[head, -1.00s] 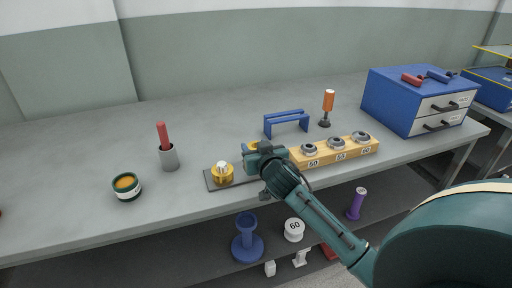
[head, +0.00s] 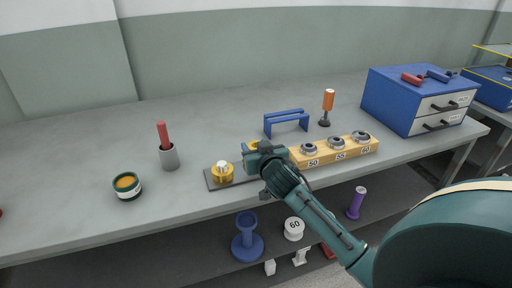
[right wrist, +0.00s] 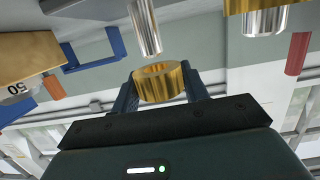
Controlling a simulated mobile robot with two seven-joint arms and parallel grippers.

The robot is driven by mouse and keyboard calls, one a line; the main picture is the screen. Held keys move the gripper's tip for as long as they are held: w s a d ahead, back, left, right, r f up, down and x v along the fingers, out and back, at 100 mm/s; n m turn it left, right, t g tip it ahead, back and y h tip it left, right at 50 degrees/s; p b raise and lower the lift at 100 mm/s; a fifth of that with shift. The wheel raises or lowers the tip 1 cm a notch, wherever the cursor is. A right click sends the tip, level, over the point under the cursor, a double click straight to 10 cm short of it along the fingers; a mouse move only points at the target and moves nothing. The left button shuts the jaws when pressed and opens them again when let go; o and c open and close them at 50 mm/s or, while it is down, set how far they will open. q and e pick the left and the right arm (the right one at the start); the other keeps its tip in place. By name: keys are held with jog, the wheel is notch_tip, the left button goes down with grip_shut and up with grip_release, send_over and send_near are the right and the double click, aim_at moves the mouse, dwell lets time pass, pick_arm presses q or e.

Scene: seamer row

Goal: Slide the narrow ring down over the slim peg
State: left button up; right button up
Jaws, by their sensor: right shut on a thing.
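The narrow ring (right wrist: 158,82) is a brass band held between the two fingers of my right gripper (right wrist: 163,88) in the right wrist view. In the head view my right gripper (head: 251,157) is over the right part of the dark base plate (head: 211,183) and mostly hides the ring. The slim peg (right wrist: 145,25) is a silver rod whose free end is close to the ring's rim in the wrist view. The ring does not appear to be around it. A thicker silver peg (right wrist: 264,22) carries another brass ring (head: 223,174). My left gripper is out of view.
A wooden block (head: 328,154) with several metal rings stands right of the plate. A blue bracket (head: 286,117) and an orange-handled tool (head: 328,103) are behind. A grey cup (head: 169,158) and green tin (head: 127,187) stand left. The bench's back left is clear.

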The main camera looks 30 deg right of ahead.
jog(key=shift+f, duration=0.15)
dwell(0.5)
jog(key=shift+f+b, duration=0.3)
jog(key=shift+f, duration=0.05)
jog(key=shift+f+b, duration=1.65)
jog(key=shift+f, duration=0.65)
jog(key=o, duration=1.1)
jog(key=shift+o, duration=0.2)
